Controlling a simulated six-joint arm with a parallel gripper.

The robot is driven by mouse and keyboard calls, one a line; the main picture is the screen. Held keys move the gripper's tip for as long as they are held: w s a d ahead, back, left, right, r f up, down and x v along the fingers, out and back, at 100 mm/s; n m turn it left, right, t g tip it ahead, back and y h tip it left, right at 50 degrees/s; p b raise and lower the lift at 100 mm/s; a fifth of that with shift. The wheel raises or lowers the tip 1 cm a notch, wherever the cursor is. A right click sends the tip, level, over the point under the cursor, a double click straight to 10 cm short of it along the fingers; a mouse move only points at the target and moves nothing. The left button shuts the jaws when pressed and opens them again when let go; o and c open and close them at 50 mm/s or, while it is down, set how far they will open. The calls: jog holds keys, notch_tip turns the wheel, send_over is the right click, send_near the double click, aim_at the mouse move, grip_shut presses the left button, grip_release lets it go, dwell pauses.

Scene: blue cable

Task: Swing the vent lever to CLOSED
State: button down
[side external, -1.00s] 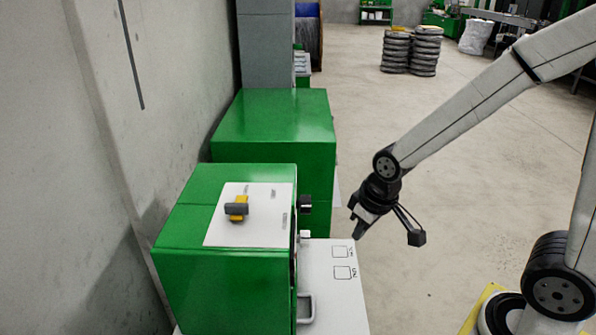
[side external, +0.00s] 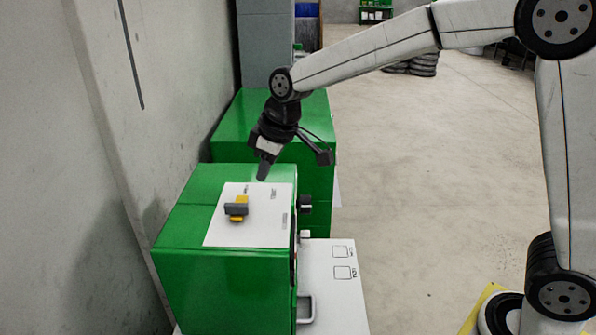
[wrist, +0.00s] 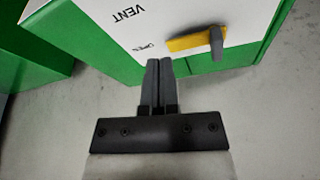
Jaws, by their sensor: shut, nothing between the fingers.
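The vent lever (side external: 237,209) is a yellow bar with a dark grey grip, on a white plate (side external: 265,232) on top of the near green box. In the wrist view, the yellow bar (wrist: 184,44) is at the upper right, with its grey grip (wrist: 216,42) at the right end. The printed words VENT and OPEN lie left of the bar. My gripper (side external: 262,178) points down near the plate's far edge, apart from the lever. In the wrist view, my gripper's fingers (wrist: 159,64) are together and empty, below the lever. CLOSED cannot be read clearly.
A white panel (side external: 332,300) with printed squares lies low on the right.

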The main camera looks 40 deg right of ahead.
aim_at(207, 206)
jog(key=w+a+r+n, duration=0.2)
jog(key=w+a+r, duration=0.2)
jog(key=a, duration=0.2)
jog(key=shift+w+a+r+n+g+y, duration=0.15)
jog(key=shift+a+r+n+g+y, duration=0.05)
jog(key=shift+r+n+g+y, duration=0.2)
jog(key=shift+f, duration=0.2)
jog(key=x, duration=0.9)
jog(key=shift+w+f, duration=0.1)
jog(key=shift+f, duration=0.3)
jog(key=shift+s+d, duration=1.25)
jog(key=shift+s, duration=0.1)
